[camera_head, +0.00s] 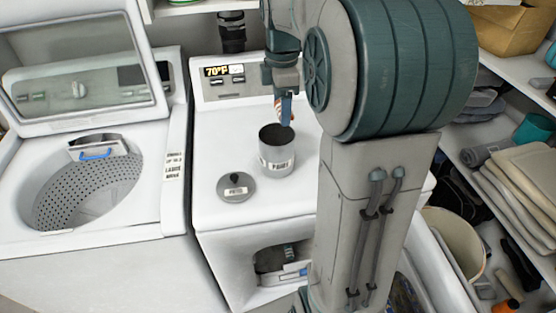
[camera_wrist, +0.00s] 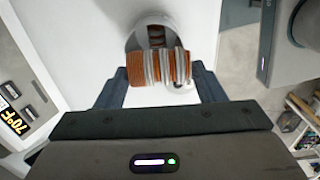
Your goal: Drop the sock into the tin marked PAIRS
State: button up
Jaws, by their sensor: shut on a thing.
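The sock (camera_wrist: 158,67), with rust-brown and white-grey stripes, is held between the fingertips of my gripper (camera_wrist: 160,84) in the wrist view. In the head view my gripper (camera_head: 286,110) points down, and a small striped part of the sock (camera_head: 279,106) shows beside the blue finger. The open grey tin (camera_head: 276,162) stands upright on the white machine, with a small label on its front. My gripper and the sock are above it, near its far rim. In the wrist view the tin (camera_wrist: 134,38) lies beyond the sock; something brown striped shows inside, partly hidden.
A round grey lid (camera_head: 237,190) with a knob and label lies left of the tin. An open top-loading washer (camera_head: 95,180) stands at left. Shelves with folded cloths (camera_head: 520,180) are at right.

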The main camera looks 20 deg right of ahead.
jog(key=shift+f+b, duration=0.35)
jog(key=shift+f, duration=0.45)
jog(key=o, duration=1)
jog(key=shift+o, duration=0.2)
jog(key=shift+r, duration=0.1)
notch_tip(320, 180, up, 14)
jog(key=shift+a+f, duration=0.1)
jog(key=shift+f, duration=0.1)
